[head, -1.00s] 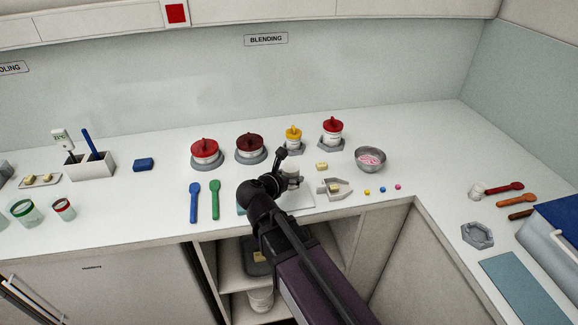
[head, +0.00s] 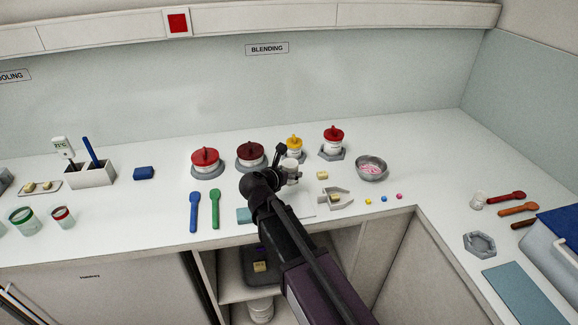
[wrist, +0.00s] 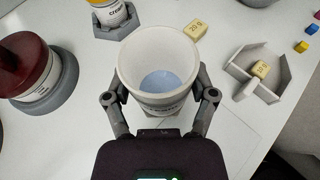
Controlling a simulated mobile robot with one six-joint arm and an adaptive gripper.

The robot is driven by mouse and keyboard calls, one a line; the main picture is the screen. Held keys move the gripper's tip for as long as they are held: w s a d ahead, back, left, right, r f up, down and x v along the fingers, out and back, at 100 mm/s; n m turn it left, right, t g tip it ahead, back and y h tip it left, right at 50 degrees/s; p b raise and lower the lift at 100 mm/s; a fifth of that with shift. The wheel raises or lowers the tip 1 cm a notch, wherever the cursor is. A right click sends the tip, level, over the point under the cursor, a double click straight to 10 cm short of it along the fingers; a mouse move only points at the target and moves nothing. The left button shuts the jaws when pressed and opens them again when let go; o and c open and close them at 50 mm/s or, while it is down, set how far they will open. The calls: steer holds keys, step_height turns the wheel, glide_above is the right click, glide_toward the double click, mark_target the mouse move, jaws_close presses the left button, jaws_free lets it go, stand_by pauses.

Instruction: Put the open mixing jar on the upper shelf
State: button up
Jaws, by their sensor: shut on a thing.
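The open mixing jar (wrist: 166,108) is a white, lidless cup with dark lettering and a pale blue inside, seen from above in the wrist view. My gripper (wrist: 160,98) is shut on it, with one finger on each side. In the head view the jar (head: 292,170) shows beside my gripper (head: 284,168), upright over the counter; its gap to the counter is hard to judge. An open cabinet below the counter has an upper shelf (head: 230,291) with a dark tray (head: 251,279) and a yellowish block on it. My arm hides part of this cabinet.
Behind the jar stand a yellow-lidded jar (head: 294,143) and red-lidded jars (head: 333,135). A grey holder (head: 336,199), a yellowish block (head: 322,175) and a metal bowl (head: 371,170) are to the right. A white container (head: 261,309) stands lower in the cabinet.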

steer(key=w, duration=0.5)
steer(key=w+a, duration=0.1)
steer(key=w, duration=0.1)
steer(key=shift+w+f+b, duration=0.3)
steer(key=shift+w+f, duration=0.05)
steer(key=shift+w, duration=0.05)
steer(key=shift+w, duration=0.1)
steer(key=shift+w+a, duration=0.1)
steer(key=shift+w, duration=0.1)
steer(key=shift+w+f+b, duration=0.2)
steer(key=shift+f+b, duration=0.25)
steer(key=shift+f, duration=0.05)
steer(key=shift+w+f+b, duration=0.2)
steer(key=shift+f+b, duration=1.15)
steer(key=shift+b, duration=0.05)
steer(key=shift+f, duration=0.15)
steer(key=o, duration=0.8)
steer(key=shift+r, duration=0.2)
